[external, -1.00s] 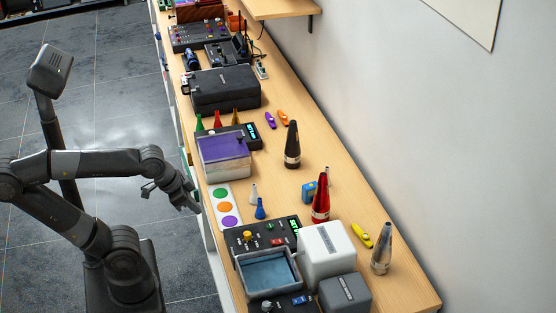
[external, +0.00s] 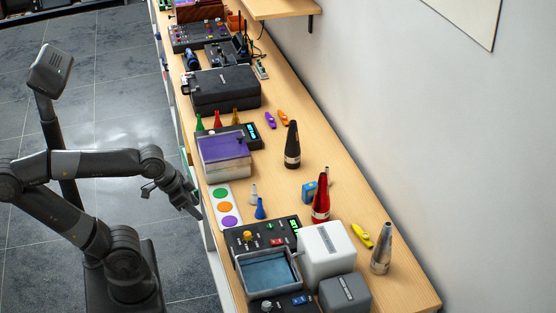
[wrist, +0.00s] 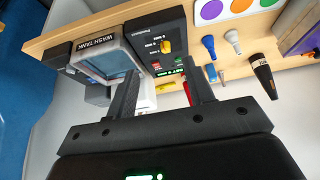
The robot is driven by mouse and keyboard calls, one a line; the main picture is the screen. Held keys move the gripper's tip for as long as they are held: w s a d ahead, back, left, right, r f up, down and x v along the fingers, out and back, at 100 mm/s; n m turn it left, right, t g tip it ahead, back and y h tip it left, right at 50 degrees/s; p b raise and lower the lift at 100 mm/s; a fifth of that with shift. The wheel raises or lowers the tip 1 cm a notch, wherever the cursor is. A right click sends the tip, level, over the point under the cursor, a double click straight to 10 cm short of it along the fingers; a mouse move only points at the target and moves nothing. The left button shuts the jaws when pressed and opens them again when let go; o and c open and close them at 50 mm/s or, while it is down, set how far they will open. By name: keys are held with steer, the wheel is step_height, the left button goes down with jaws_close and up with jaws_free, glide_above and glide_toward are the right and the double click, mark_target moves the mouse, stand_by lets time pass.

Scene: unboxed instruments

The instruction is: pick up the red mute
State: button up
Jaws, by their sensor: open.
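My gripper (external: 186,198) is at the near edge of the bench, by the card with coloured dots, well apart from the mute. In the wrist view my gripper (wrist: 166,80) has its two fingers spread with nothing held between them.
The control box (external: 262,238), blue-lined wash tank (external: 268,275) and white box (external: 326,250) crowd the near end. Small white and blue cones (external: 260,209) stand before the mute. A black mute (external: 292,145) and silver mute (external: 381,250) stand nearby.

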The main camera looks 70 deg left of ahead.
steer(key=shift+o, duration=1.3)
steer(key=n+t+h, duration=0.3)
steer(key=n+t, duration=0.9)
steer(key=n, duration=2.2)
glide_toward(322, 197)
steer(key=w+a+r, duration=0.2)
steer(key=w, duration=0.3)
steer(key=w+d, duration=0.1)
steer(key=w, duration=0.6)
steer(key=shift+w+d+r, duration=0.2)
steer(key=shift+w+d, duration=0.1)
steer(key=shift+d, duration=0.1)
